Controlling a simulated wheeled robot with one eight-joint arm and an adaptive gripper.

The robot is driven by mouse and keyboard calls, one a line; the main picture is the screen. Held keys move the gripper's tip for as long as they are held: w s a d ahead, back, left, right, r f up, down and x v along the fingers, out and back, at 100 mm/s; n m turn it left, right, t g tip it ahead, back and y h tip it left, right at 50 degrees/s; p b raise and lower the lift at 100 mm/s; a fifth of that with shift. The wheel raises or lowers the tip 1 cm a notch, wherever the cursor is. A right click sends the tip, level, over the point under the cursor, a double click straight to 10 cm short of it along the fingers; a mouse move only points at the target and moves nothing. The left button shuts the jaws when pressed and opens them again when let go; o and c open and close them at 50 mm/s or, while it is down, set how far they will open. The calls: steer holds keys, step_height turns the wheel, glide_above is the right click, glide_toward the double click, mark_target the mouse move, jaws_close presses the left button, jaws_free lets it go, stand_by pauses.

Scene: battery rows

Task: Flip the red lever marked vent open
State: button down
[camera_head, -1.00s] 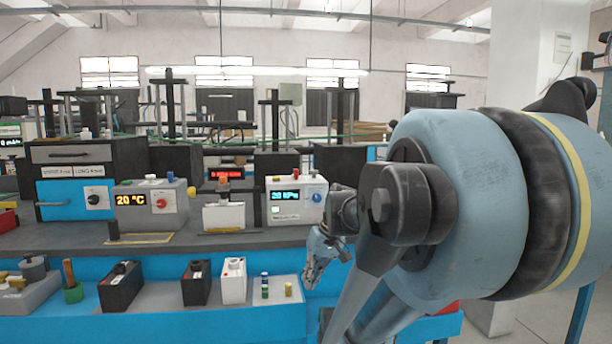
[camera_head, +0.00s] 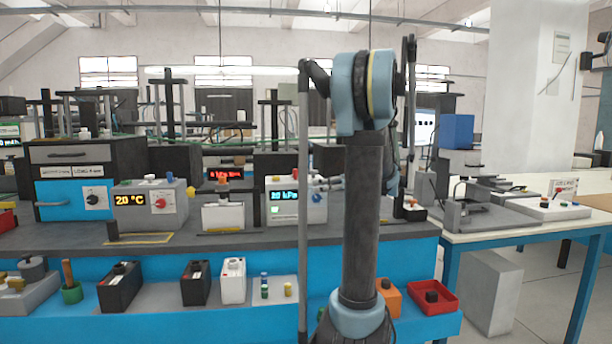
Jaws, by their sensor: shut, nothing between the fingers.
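No marking reading vent is legible, so I cannot tell for sure which part is the red lever. A small red part (camera_head: 296,174) stands on top of the white box with a kPa display (camera_head: 285,208), near its right end. Another small red part (camera_head: 559,195) shows on the white panel (camera_head: 552,208) on the right-hand table.
A grey box reading 20 °C (camera_head: 150,204) and a white block with an orange top (camera_head: 223,215) stand left on the grey bench. Batteries (camera_head: 233,281) line the lower shelf. A red tray (camera_head: 434,297) sits at its right end. My arm hides the bench's middle right.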

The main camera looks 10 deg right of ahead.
mark_target(306, 181)
steer(key=w+d+r+n+t+y, duration=0.2)
steer(key=w+d+r, duration=0.1)
steer(key=d, duration=0.5)
steer(key=shift+w+d+n, duration=0.3)
steer(key=shift+w+d, duration=0.05)
steer(key=shift+w, duration=0.3)
steer(key=shift+r, duration=0.1)
steer(key=x, duration=1.4)
steer(key=shift+r, duration=0.25)
steer(key=shift+d, duration=0.15)
steer(key=shift+s, duration=0.1)
